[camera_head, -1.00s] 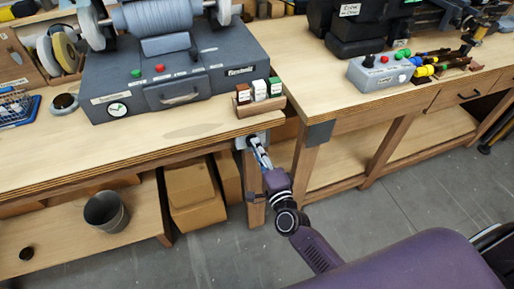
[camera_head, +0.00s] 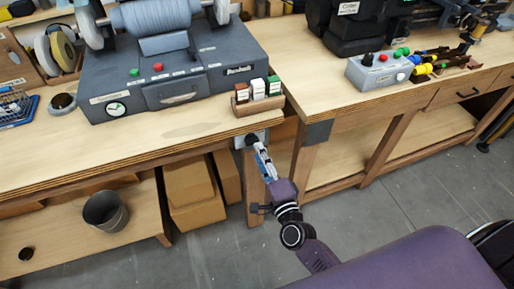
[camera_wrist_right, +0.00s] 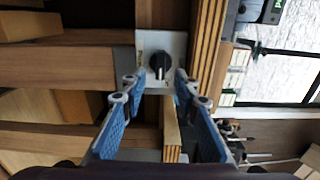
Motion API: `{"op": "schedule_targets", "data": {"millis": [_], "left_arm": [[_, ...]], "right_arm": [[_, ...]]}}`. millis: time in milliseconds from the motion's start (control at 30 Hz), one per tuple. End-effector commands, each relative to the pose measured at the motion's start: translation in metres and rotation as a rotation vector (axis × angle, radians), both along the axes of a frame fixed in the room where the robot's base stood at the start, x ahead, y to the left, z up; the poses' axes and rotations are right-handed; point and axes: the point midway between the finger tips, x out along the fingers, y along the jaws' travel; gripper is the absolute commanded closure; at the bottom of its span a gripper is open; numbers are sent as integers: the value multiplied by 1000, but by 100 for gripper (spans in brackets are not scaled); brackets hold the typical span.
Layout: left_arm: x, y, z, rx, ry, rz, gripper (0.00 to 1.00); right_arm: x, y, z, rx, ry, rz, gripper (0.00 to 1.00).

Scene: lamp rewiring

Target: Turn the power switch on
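In the head view the knob (camera_head: 250,141) is small and dark beneath the corner of the left bench. In the head view the right gripper (camera_head: 258,150) is just below the switch. My left gripper is not in view.
A grey grinder unit (camera_head: 205,72) and a small block rack (camera_head: 245,107) stand on the bench above. The right bench (camera_head: 330,75) holds a grey control box (camera_head: 368,78). A bucket (camera_head: 106,213) and cardboard boxes (camera_head: 197,212) sit below.

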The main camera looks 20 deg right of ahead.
Motion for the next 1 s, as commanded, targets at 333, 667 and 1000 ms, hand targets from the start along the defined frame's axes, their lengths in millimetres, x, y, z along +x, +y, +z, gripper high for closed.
{"op": "schedule_targets", "data": {"millis": [333,667,1000], "left_arm": [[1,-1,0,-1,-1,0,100],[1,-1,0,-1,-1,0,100],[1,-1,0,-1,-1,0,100]], "right_arm": [[-68,-2,-1,0,3,1,72],[-83,-3,0,1,0,-1,72],[-82,-3,0,1,1,0,72]]}}
